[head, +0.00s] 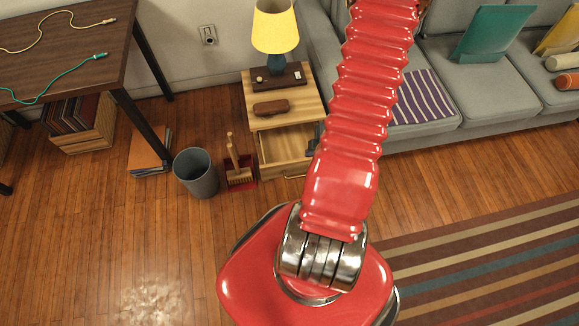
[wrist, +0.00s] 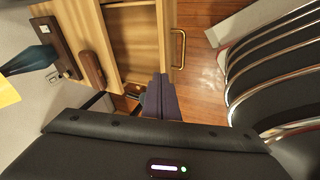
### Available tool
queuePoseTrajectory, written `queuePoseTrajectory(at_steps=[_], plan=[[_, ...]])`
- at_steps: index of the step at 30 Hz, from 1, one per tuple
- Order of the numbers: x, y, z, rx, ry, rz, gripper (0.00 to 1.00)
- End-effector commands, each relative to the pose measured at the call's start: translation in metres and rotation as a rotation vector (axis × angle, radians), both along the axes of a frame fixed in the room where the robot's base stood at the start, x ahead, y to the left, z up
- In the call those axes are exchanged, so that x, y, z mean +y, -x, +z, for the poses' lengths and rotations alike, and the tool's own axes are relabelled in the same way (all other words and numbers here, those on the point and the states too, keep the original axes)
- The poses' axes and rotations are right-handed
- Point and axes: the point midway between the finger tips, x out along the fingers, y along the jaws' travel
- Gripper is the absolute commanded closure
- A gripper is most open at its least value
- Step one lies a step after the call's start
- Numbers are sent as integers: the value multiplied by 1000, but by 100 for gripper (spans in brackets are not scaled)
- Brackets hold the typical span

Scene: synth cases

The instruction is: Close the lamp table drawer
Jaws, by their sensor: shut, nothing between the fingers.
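The wooden lamp table (head: 287,117) stands beside the sofa with its drawer (head: 270,150) pulled open. The drawer looks empty where I can see inside; my arm hides its right part in the head view. Its front with a brass handle (wrist: 181,48) also shows in the wrist view. My gripper (wrist: 160,80) is shut and empty, its dark fingers overlapping the near end of the drawer front in the wrist view. I cannot tell whether they touch it. In the head view the gripper is mostly hidden behind my red arm.
A yellow-shaded lamp (head: 274,28), a dark board and a brown case (head: 271,108) sit on the table top. A brush and dustpan (head: 240,173) and a grey bin (head: 196,173) stand left of it. The grey sofa (head: 440,85) is at right.

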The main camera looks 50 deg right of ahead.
Motion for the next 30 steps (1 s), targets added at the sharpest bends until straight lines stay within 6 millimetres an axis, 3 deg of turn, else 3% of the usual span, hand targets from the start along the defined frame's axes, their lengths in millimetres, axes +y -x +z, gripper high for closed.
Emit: queuePoseTrajectory(at_steps=[3, 10, 16, 30], plan=[[13, 14, -22, -38, -36, 28, 100], [40, 29, -48, -137, -80, 73, 100], [51, 32, -54, -185, -92, 86, 100], [52, 31, -56, -188, -92, 88, 100]])
